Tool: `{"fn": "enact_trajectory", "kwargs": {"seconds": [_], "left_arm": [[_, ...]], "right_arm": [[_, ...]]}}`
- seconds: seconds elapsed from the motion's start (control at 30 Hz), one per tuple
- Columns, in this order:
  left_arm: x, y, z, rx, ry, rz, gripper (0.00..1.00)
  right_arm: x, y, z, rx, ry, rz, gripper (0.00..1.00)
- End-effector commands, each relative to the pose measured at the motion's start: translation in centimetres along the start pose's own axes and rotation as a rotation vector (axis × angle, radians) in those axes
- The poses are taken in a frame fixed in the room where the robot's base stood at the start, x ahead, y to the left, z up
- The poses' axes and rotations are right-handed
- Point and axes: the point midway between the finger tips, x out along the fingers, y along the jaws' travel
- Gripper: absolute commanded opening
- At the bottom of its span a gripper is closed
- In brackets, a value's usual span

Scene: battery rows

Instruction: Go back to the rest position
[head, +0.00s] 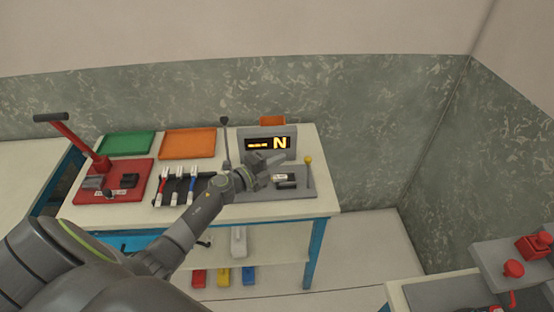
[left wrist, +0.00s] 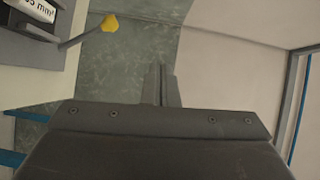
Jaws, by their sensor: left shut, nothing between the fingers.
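My left gripper (head: 277,158) is over the right part of the workbench, in front of the grey display unit (head: 268,133) that shows a lit "N". In the left wrist view its two fingers (left wrist: 163,86) are together with nothing between them. Below it on a grey base plate (head: 262,195) lies a small dark block with a white label (head: 284,178). A thin lever with a yellow knob (head: 308,160) stands to the right of the gripper, and the knob also shows in the left wrist view (left wrist: 110,23). My right gripper is not in view.
A green tray (head: 126,144) and an orange tray (head: 187,143) lie at the back of the bench. Another bench with red controls (head: 514,268) is at the lower right.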

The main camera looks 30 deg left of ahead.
Motion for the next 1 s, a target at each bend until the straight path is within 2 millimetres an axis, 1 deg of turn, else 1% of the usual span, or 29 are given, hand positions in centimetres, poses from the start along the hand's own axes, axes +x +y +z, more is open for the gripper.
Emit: {"fn": "enact_trajectory", "kwargs": {"seconds": [0.2,0.57,0.67,0.77,0.83,0.97,1.0], "left_arm": [[-0.2,-0.1,0.0,0.0,0.0,0.001,0.0],[-0.2,-0.1,0.0,-0.001,-0.002,0.0,0.0],[-0.6,-0.2,0.1,-0.021,-0.031,-0.015,0.0],[-1.6,-0.8,0.4,-0.081,-0.114,-0.054,0.0],[-2.9,-1.2,0.8,-0.151,-0.203,-0.089,0.0],[-6.2,-1.4,1.6,-0.315,-0.395,-0.139,0.0],[-7.4,-1.4,1.8,-0.368,-0.453,-0.148,0.0]], "right_arm": [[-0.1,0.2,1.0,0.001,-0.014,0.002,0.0],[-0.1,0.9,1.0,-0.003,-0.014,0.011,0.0],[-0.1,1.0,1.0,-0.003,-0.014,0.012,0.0],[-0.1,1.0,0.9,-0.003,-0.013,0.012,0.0],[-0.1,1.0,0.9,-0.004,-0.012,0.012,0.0],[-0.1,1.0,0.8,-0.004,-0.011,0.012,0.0],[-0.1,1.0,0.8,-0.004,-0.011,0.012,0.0]]}}
